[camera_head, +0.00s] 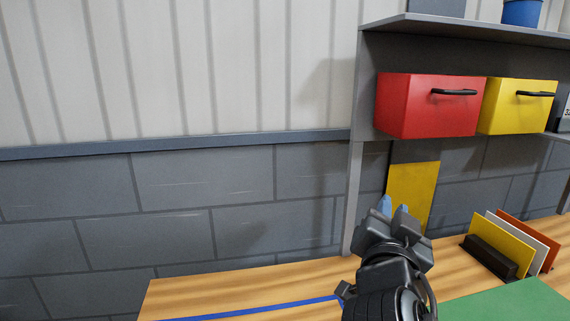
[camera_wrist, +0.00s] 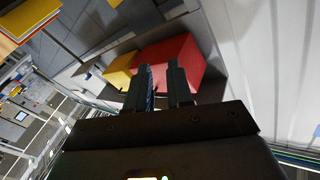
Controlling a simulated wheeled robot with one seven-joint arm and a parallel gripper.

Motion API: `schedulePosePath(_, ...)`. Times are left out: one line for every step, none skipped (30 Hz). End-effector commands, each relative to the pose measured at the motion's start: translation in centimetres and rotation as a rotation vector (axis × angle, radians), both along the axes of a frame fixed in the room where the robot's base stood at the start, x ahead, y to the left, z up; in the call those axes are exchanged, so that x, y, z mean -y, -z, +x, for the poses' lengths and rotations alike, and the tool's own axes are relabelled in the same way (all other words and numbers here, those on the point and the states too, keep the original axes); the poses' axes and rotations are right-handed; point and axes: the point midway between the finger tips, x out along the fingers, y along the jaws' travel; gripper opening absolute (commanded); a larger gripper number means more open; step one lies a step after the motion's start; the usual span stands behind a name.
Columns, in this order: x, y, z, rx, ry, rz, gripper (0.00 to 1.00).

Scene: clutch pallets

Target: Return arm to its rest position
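My gripper (camera_head: 395,211) is in the head view, raised in front of the wall and above the wooden table. Its fingers point up and away from me, and a light blue patch shows at the left fingertip. In the wrist view my gripper's two dark fingers (camera_wrist: 163,82) stand apart with a narrow gap. Red shows through the gap, and I see nothing held between them. The red bin (camera_wrist: 182,57) lies in the background beyond the fingers.
A shelf (camera_head: 355,160) holds the red bin (camera_head: 420,106) and a yellow bin (camera_head: 515,106). A yellow panel (camera_head: 410,190) stands behind my gripper. On the wooden table (camera_head: 230,285) are a black holder (camera_head: 490,258) with upright sheets and a green mat (camera_head: 515,302).

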Motion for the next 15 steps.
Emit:
schedulePosePath(0.5,2.6,-1.2,-0.041,-0.028,-0.037,0.21)
schedulePosePath(0.6,3.8,-1.8,-0.059,-0.048,-0.059,0.21)
schedulePosePath(0.8,5.4,-2.8,-0.084,-0.073,-0.085,0.21)
schedulePosePath(0.9,6.5,-3.5,-0.102,-0.091,-0.105,0.21)
schedulePosePath(1.0,7.6,-4.3,-0.119,-0.110,-0.122,0.21)
schedulePosePath(1.2,9.1,-5.4,-0.141,-0.135,-0.146,0.21)
schedulePosePath(1.4,10.1,-6.3,-0.157,-0.153,-0.162,0.21)
schedulePosePath(1.5,11.0,-7.2,-0.172,-0.171,-0.177,0.21)
schedulePosePath(1.6,12.3,-8.4,-0.191,-0.196,-0.196,0.21)
schedulePosePath(1.7,13.2,-9.4,-0.205,-0.212,-0.210,0.21)
schedulePosePath(1.9,14.0,-10.4,-0.219,-0.229,-0.223,0.21)
schedulePosePath(2.0,15.1,-11.8,-0.235,-0.251,-0.238,0.21)
schedulePosePath(2.1,15.8,-12.8,-0.246,-0.268,-0.248,0.21)
schedulePosePath(2.2,16.5,-13.9,-0.258,-0.283,-0.258,0.21)
schedulePosePath(2.4,17.4,-15.4,-0.271,-0.303,-0.271,0.21)
